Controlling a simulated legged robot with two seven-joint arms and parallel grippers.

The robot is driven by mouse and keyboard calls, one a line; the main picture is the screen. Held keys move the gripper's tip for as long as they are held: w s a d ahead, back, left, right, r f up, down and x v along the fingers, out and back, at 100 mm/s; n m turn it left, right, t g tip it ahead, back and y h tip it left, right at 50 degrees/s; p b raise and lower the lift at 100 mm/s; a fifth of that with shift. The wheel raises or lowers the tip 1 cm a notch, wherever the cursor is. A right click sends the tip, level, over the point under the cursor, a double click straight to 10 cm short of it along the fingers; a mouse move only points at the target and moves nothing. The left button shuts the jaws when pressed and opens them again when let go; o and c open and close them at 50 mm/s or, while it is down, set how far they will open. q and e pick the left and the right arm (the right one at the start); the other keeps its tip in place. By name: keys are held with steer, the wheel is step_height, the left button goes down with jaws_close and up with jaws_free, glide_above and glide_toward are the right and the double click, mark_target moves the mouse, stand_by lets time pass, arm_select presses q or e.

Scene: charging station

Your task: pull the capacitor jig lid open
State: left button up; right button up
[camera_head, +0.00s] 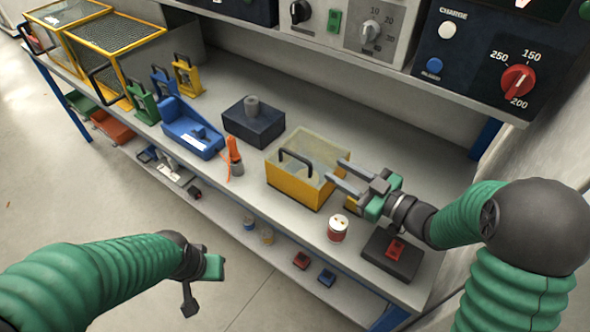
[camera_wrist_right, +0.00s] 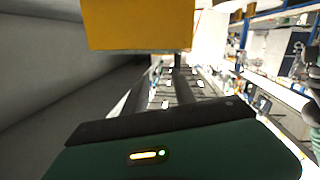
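The capacitor jig (camera_head: 296,187) is a yellow box on the bench with a clear lid (camera_head: 322,148) that looks closed over its top. A dark arched handle (camera_head: 296,159) stands at its left part. My right gripper (camera_head: 334,179) is at the right side of the jig, its two grey fingers apart and pointing left toward it. Nothing shows between them, and I cannot tell if they touch the box. In the right wrist view a yellow surface (camera_wrist_right: 140,25), apparently the jig's, fills the top. My left gripper (camera_head: 190,300) hangs away from the bench, its opening unclear.
A red-and-white capacitor (camera_head: 338,228) and a dark block with a red part (camera_head: 393,254) stand near the bench front. Left of the jig are an orange tool (camera_head: 235,158), a dark box with a post (camera_head: 254,121) and a blue tray (camera_head: 191,130). Instrument panels overhang behind.

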mark_target(282, 148)
steer(key=w+a, duration=0.1)
steer(key=a, duration=0.2)
steer(key=w+a+y, duration=0.1)
steer(key=w+a, duration=0.1)
steer(key=a, duration=0.2)
steer(key=w+a+n+g+y, duration=0.1)
steer(key=a, duration=0.2)
steer(key=shift+w+a+r+b, duration=0.2)
steer(key=shift+w+a+b, duration=0.1)
steer(key=shift+w, duration=0.1)
steer(key=shift+d, duration=0.15)
steer(key=shift+c, duration=0.3)
steer(key=shift+r, duration=0.1)
jaws_close()
stand_by(0.3)
